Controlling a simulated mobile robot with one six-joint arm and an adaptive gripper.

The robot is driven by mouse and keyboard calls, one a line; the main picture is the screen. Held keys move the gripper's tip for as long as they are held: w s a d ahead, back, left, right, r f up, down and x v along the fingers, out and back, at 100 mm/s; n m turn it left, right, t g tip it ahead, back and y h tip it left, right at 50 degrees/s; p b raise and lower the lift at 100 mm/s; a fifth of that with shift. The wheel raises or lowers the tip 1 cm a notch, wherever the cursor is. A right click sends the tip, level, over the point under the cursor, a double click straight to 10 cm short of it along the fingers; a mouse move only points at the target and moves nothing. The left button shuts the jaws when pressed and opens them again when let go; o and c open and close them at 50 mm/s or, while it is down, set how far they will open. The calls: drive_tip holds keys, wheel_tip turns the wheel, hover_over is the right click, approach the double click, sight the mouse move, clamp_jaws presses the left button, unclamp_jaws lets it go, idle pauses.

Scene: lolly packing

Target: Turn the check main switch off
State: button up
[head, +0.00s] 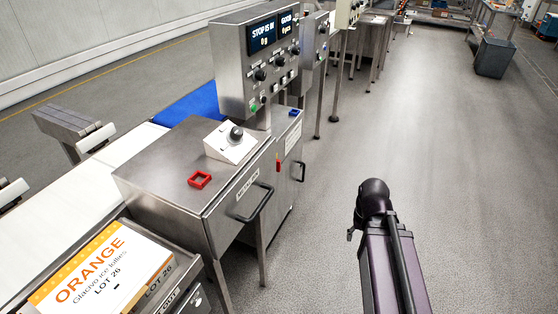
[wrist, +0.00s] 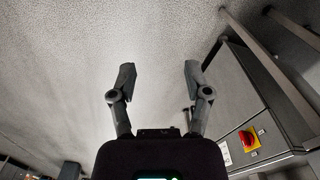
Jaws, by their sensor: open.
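A red rotary switch on a yellow plate (wrist: 249,140) is on the side of a grey steel cabinet at the lower right of the wrist view. It also shows small in the head view as a red and yellow spot (head: 278,163) on the cabinet's aisle-facing side. I cannot read a name on it or tell its knob position. My gripper (wrist: 158,76) is open and empty, its two fingers apart over bare floor, to the left of the switch and not touching it. In the head view my arm stands in the aisle, right of the cabinet, and mostly hides the gripper.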

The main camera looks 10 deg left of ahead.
drive_tip(key=shift+a, duration=0.2)
drive_tip(key=m+t+y+b, duration=0.6)
drive_tip(key=m+y+b, duration=1.1)
drive_tip(key=m+b, duration=0.7)
approach(280, 162)
drive_tip(key=d+n+b, duration=0.2)
drive_tip(key=d, duration=0.1)
drive_tip(key=shift+s+a, duration=0.1)
drive_tip(key=shift+s, duration=0.15)
drive_tip(key=shift+a+f, duration=0.1)
drive_tip(key=shift+a, duration=0.05)
drive_tip(key=x, duration=1.3)
drive_tip(key=shift+w+a, duration=0.1)
drive_tip(key=shift+a, duration=0.2)
